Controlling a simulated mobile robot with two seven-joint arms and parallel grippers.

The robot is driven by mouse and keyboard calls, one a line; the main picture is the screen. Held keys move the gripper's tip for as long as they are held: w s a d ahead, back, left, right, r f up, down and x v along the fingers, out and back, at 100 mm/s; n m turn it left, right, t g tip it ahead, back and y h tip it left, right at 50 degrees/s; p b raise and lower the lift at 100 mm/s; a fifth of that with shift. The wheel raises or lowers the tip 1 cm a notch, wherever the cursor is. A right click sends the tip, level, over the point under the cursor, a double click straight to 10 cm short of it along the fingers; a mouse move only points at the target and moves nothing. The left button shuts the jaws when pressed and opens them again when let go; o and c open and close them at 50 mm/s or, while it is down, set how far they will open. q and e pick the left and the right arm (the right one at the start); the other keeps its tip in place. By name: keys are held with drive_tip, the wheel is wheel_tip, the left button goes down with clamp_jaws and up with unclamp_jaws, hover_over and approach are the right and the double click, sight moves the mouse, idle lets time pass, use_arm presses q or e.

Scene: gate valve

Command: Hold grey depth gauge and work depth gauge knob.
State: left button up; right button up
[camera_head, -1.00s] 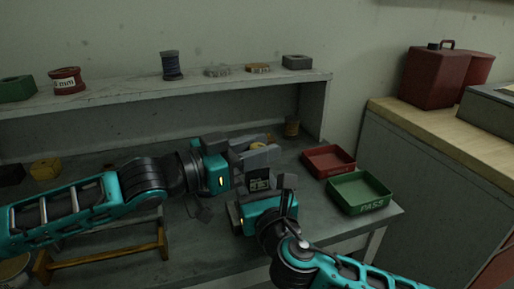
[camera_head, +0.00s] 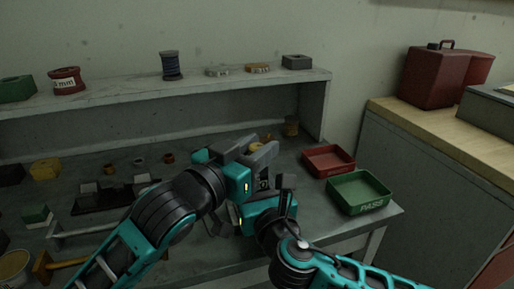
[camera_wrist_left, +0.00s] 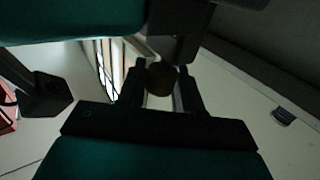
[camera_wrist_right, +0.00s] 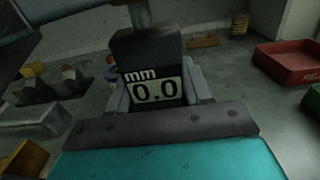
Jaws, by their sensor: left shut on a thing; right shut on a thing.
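The grey depth gauge (camera_wrist_right: 152,80) is held upright in my right gripper (camera_wrist_right: 158,98), over the bench. Its display reads "mm 0.0" in the right wrist view. In the head view the gauge (camera_head: 264,184) is mostly hidden between the two grippers. My left gripper (camera_head: 262,158) is just above my right gripper (camera_head: 276,190). In the left wrist view a dark round end, seemingly the depth gauge knob (camera_wrist_left: 160,78), sits between the closed left fingers (camera_wrist_left: 160,90). The knob is hidden in the head view.
A red tray (camera_head: 318,170) and a green PASS tray (camera_head: 347,200) stand right of the grippers on the bench. Dark fixtures and small parts lie at left, near a yellow block (camera_head: 45,169). A shelf (camera_head: 215,84) with spools runs along the back.

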use_arm(q)
drive_tip(key=shift+a+f+t+y, duration=0.1)
drive_tip(key=shift+t+y, duration=0.2)
drive_tip(key=shift+y, duration=0.1)
drive_tip(key=o, duration=0.9)
drive_tip(key=shift+o, duration=0.2)
drive_tip(key=v, duration=1.2)
